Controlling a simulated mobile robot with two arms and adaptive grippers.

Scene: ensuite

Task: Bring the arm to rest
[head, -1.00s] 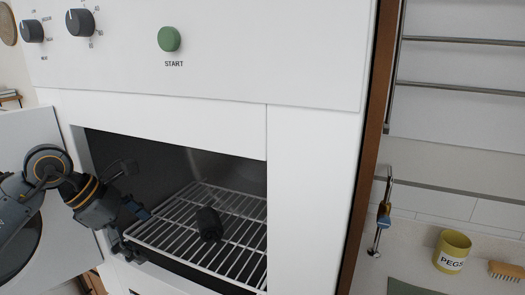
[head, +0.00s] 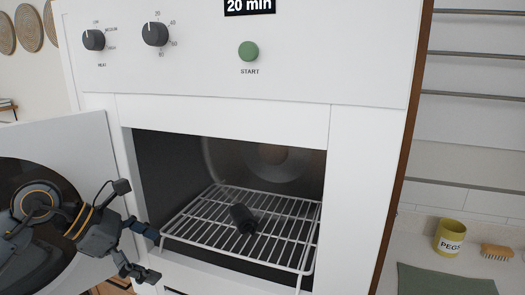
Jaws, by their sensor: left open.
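My left gripper (head: 148,254) is open and empty. It is in front of the machine's lower left opening, near the front left corner of the wire rack (head: 190,233). Its arm comes in from the left, in front of the open door (head: 75,135). A dark, roughly cylindrical object (head: 243,219) lies on the rack inside the white machine (head: 365,140), apart from the fingers. My right gripper is not in view.
The machine's front has two dark knobs (head: 155,34), a green START button (head: 248,51) and a "20 min" display (head: 249,6). At right, a yellow PEGS pot (head: 449,238), a brush (head: 497,252) and a green mat (head: 445,281) are on a counter.

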